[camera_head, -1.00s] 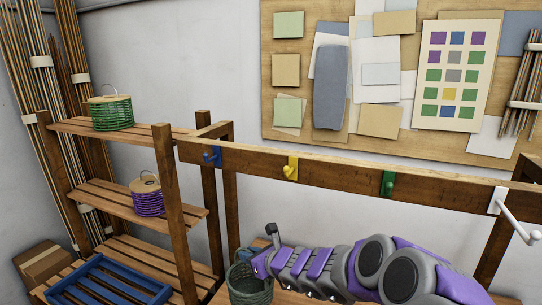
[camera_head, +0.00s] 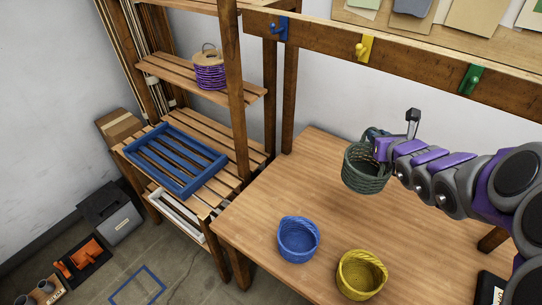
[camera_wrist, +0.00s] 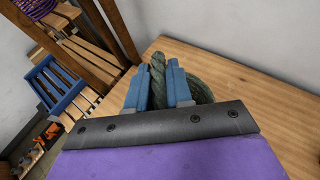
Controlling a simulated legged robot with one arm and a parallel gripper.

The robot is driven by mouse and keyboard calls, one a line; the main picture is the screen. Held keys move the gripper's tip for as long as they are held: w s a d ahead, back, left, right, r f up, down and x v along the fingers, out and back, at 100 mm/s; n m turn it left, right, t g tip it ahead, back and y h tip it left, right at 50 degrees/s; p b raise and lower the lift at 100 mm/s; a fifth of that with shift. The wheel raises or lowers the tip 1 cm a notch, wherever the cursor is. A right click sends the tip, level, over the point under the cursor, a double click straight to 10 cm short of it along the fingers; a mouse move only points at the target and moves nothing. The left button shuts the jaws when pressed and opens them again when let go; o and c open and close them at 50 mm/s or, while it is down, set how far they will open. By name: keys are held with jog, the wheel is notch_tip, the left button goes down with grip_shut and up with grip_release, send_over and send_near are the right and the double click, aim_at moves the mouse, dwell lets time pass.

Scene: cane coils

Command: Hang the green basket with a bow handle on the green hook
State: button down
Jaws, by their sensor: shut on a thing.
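The green basket (camera_head: 364,172) is dark green and woven, and it appears above the table top in the head view. My gripper (camera_head: 378,137) is at its upper rim, and the wrist view shows the blue fingers (camera_wrist: 160,88) shut on a twisted green strand (camera_wrist: 157,68). I take this strand for the bow handle; most of the basket is hidden behind my gripper there. The green hook (camera_head: 471,79) is on the wooden rail, above and right of the basket, and nothing hangs on it.
A blue hook (camera_head: 280,28) and a yellow hook (camera_head: 362,47) share the rail (camera_head: 415,65). A blue basket (camera_head: 298,239) and a yellow basket (camera_head: 361,274) stand on the table (camera_head: 275,195). A slatted shelf (camera_head: 200,78) with a purple coil stands left.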

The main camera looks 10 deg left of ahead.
jog(key=w+a+f+n+g+y, duration=0.1)
jog(key=a+f+n+g+y, duration=0.15)
jog(key=a, duration=0.75)
jog(key=w+a+f+n+g+y, duration=0.1)
jog(key=w+a+f+n+y, duration=0.15)
jog(key=a, duration=0.65)
jog(key=s+a+f+n+g+y, duration=0.1)
jog(key=s+a+f+n+g, duration=0.1)
jog(key=a+f, duration=0.5)
jog(key=s+a+f+n+g+y, duration=0.2)
jog(key=s+a+f, duration=0.1)
jog(key=a+f, duration=0.4)
jog(key=a, duration=0.3)
jog(key=shift+s+a+n, duration=0.25)
jog(key=shift+s+n, duration=0.05)
jog(key=shift+n, duration=0.1)
jog(key=shift+f, duration=0.1)
notch_tip(320, 180, down, 10)
jog(key=b, duration=0.2)
jog(key=shift+r, duration=0.25)
jog(key=shift+b, duration=0.3)
